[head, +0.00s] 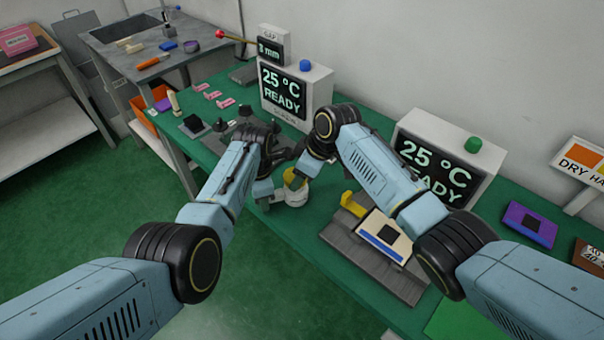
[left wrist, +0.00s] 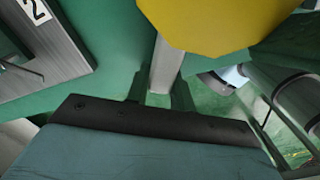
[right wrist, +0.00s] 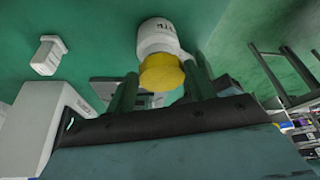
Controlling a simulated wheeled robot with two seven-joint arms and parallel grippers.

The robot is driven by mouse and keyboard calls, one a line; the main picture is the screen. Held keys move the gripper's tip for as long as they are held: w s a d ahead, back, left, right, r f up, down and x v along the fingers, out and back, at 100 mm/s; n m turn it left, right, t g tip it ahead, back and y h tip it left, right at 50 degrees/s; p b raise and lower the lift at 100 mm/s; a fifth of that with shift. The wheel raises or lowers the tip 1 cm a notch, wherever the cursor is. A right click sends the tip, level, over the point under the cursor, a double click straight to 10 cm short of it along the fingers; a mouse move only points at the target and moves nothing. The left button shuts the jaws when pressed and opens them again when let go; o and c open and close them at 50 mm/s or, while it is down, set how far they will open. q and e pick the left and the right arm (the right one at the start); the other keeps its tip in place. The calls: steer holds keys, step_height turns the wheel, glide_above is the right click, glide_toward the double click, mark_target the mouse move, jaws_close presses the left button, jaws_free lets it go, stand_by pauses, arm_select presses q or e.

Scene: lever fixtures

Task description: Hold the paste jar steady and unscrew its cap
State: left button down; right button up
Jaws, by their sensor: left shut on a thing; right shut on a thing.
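My left gripper (head: 278,189) is shut on the jar's body from the left. In the left wrist view the yellow cap (left wrist: 215,22) fills the top, and the white body (left wrist: 166,65) shows in part below it. My right gripper (right wrist: 163,80) is shut on the yellow cap (right wrist: 160,72), with the white jar (right wrist: 158,38) beyond. The cap is still on the jar. In the head view my right fingertips are partly hidden.
Two displays reading 25 °C stand behind, one with a blue knob (head: 306,65), one with a green knob (head: 473,145). A dark block (head: 193,123) sits left. The bench front edge is close.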

steer(key=shift+r, duration=0.15)
steer(key=shift+r, duration=1.4)
arm_select(q)
steer(key=c, duration=1.1)
jaws_free()
steer(key=shift+r, duration=0.1)
steer(key=shift+r, duration=3.9)
